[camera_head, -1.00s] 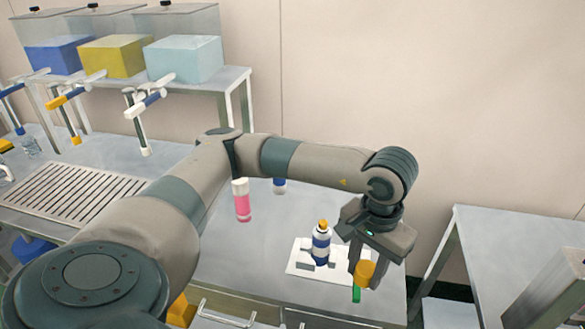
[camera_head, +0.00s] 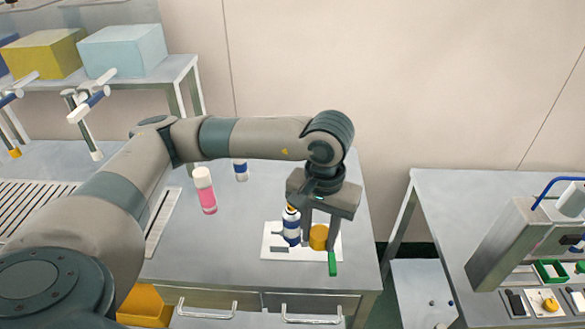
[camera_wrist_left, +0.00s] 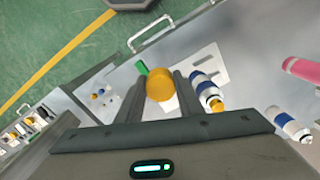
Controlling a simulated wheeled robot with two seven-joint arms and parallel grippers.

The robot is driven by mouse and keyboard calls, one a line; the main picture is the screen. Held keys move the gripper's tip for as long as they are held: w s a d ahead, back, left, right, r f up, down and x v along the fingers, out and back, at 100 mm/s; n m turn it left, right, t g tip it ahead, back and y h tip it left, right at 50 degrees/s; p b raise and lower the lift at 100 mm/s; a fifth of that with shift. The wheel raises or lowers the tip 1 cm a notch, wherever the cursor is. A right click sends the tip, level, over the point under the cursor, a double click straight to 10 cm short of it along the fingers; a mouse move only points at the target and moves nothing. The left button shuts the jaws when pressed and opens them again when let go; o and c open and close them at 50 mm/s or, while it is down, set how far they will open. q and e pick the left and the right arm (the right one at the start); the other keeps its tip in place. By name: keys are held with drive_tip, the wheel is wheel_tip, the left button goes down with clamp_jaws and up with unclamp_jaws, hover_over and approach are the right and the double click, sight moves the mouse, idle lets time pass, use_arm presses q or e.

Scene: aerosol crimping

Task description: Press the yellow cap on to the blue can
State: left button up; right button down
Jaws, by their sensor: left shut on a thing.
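The blue can (camera_head: 291,232), a blue and white bottle with an orange tip, stands upright on a white plate (camera_head: 272,254). It also shows in the wrist view (camera_wrist_left: 204,86), right of the fingers. My left gripper (camera_head: 318,236) points down and is shut on the yellow cap (camera_head: 318,238), which sits between its two fingers. The cap (camera_wrist_left: 160,84) is beside the can, to its right in the head view, not on it. I cannot tell the exact gap between cap and plate. My right gripper is not in view.
A green piece (camera_head: 333,264) is at the plate's front right. A pink bottle with a white cap (camera_head: 206,191) and another blue and white can (camera_head: 241,171) stand further left. A second table (camera_head: 450,200) with green trays (camera_head: 551,271) is at the right, across a gap.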

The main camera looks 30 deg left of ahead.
use_arm(q)
drive_tip(key=w+a+r+n+p, duration=0.1)
drive_tip(key=a+r+n+p, duration=0.1)
drive_tip(key=a+r+n, duration=0.1)
drive_tip(key=w+a+r+n+p, duration=0.1)
drive_tip(key=a+r+n+p, duration=0.1)
drive_tip(key=n, duration=0.3)
drive_tip(key=w+a+r+n+p, duration=0.2)
drive_tip(key=a+r+n+p, duration=0.1)
drive_tip(key=a+r+n, duration=0.1)
drive_tip(key=shift+w+a+r+n, duration=0.1)
drive_tip(key=shift+a+n, duration=0.1)
drive_tip(key=shift+n, duration=0.4)
drive_tip(key=shift+f, duration=0.25)
drive_tip(key=b, duration=0.2)
approach(292, 224)
drive_tip(key=shift+w+a+f, duration=0.15)
drive_tip(key=shift+w+a, duration=0.3)
drive_tip(key=shift+w, duration=0.35)
wheel_tip(292, 224, down, 3)
drive_tip(key=b, duration=0.3)
drive_tip(key=shift+b, duration=0.3)
